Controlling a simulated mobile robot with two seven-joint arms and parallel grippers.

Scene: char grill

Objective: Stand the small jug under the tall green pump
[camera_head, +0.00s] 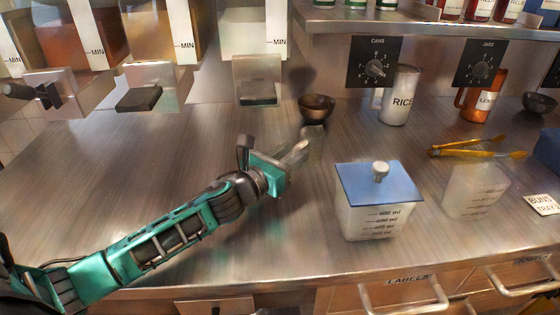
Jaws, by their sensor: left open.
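No tall green pump can be made out in this view. Two jug-like vessels with handles stand at the back of the counter: a white one marked RICE (401,97) and an orange-brown one with a partly readable label (483,98). I cannot tell whether either is the small jug. My left gripper (272,150) is open and empty over the middle of the counter. Its right finger is just in front of a small dark bowl (317,109); whether they touch is unclear. My right gripper is not in view.
Dispensers marked MIN (160,40) hang at upper left. A blue-lidded measuring container (380,200) stands right of my gripper. A shelf (425,27) with bottles overhangs the back. The left counter is clear.

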